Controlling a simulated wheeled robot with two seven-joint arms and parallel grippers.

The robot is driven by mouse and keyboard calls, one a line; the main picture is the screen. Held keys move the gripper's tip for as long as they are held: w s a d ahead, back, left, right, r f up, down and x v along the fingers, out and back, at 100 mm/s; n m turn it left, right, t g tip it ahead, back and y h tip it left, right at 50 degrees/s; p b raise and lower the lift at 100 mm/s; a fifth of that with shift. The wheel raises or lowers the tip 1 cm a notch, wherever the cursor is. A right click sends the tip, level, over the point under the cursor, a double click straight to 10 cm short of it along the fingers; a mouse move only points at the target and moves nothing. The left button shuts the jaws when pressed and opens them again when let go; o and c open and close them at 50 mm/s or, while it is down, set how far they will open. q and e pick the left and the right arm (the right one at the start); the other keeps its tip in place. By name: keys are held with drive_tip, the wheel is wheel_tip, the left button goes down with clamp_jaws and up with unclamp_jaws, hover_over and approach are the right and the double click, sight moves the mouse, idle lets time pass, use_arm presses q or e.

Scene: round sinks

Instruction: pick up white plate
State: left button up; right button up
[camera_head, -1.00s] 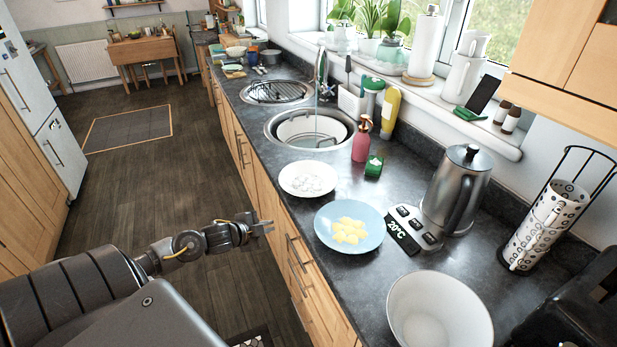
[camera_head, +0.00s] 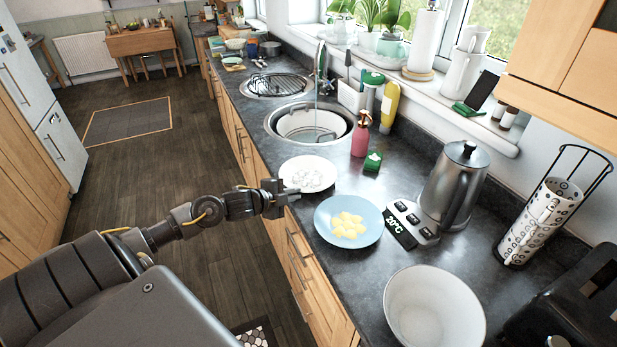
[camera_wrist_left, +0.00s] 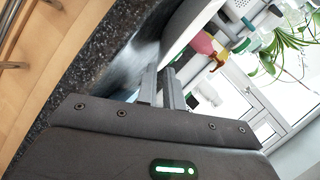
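The white plate (camera_head: 307,173), with small whitish pieces on it, lies flat on the dark counter just in front of the sink. My left gripper (camera_head: 292,195) is at the plate's near rim, at the counter edge. In the left wrist view the two fingers (camera_wrist_left: 160,85) are close together, and a white surface that looks like the plate (camera_wrist_left: 188,28) reaches their tips. I cannot tell whether they hold the rim. My right gripper is not in view.
A blue plate (camera_head: 348,221) with yellow pieces is close by on the right. A pink soap bottle (camera_head: 361,135) and a green sponge (camera_head: 373,161) stand behind. A white bowl (camera_head: 434,307), a kettle (camera_head: 455,184) and the sink (camera_head: 270,125) share the counter.

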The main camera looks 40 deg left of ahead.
sight(304, 192)
use_arm(q)
drive_tip(key=shift+w, duration=0.15)
drive_tip(key=p+x, duration=0.2)
drive_tip(key=x, duration=0.2)
drive_tip(key=shift+w+f, duration=0.2)
drive_tip(key=shift+w, duration=0.05)
drive_tip(key=shift+w+d+f, duration=0.1)
drive_tip(key=shift+w+f, duration=0.05)
drive_tip(key=shift+f, duration=0.05)
clamp_jaws()
drive_tip(key=shift+r, duration=0.15)
